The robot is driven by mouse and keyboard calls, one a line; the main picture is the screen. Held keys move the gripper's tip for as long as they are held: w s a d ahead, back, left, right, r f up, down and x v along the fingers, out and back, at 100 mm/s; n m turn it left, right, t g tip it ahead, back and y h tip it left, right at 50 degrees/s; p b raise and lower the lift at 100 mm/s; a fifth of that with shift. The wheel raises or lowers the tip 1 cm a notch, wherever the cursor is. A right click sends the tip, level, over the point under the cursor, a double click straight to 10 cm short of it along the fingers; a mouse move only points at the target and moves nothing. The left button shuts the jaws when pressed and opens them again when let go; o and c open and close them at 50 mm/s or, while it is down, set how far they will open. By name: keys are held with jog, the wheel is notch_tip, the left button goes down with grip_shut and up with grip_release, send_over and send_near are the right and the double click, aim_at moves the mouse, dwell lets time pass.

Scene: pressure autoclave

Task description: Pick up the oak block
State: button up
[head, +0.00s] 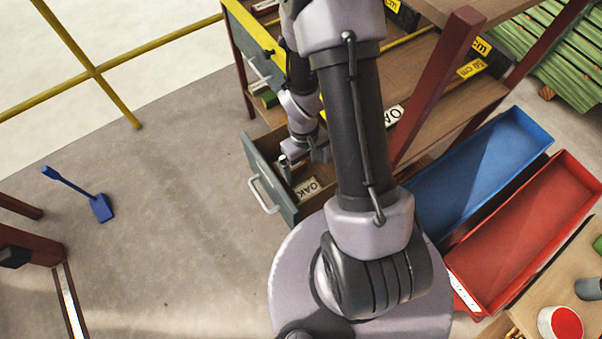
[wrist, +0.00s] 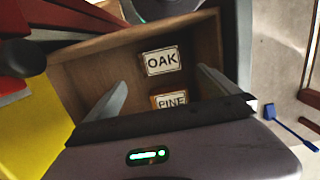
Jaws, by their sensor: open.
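The oak block (wrist: 162,62) is a small wooden block with a white OAK label, lying in an open drawer (wrist: 207,38). In the head view the oak block (head: 308,188) lies near the front right of the drawer (head: 285,208). A block labelled PINE (wrist: 171,100) lies beside it, nearer my gripper in the wrist view, partly hidden by my gripper body. My gripper (wrist: 161,78) is open and empty, its two fingers spread on either side of the labels. In the head view my gripper (head: 303,160) is over the drawer; its exact height above the blocks is unclear.
The drawer's walls surround the blocks, and its white handle (head: 264,195) faces front left. A wooden shelf unit (head: 455,92) with red posts (head: 436,85) stands close by. Blue (head: 480,170) and red (head: 525,235) bins stand at right. Floor at left is clear around a blue shovel (head: 101,208).

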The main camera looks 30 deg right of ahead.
aim_at(308, 189)
jog(key=f+b, duration=0.1)
jog(key=f, duration=0.1)
jog(key=f+b, duration=0.1)
jog(key=f, duration=0.2)
jog(key=s+f+b, duration=0.1)
jog(key=f, duration=0.2)
jog(key=f+b, duration=0.4)
jog(key=f, duration=0.1)
jog(key=shift+s+a+f, duration=0.15)
jog(key=shift+s+f, duration=0.05)
jog(key=shift+r, duration=0.15)
jog(key=c, duration=1.4)
jog(key=shift+o, duration=0.2)
jog(key=shift+r, duration=0.1)
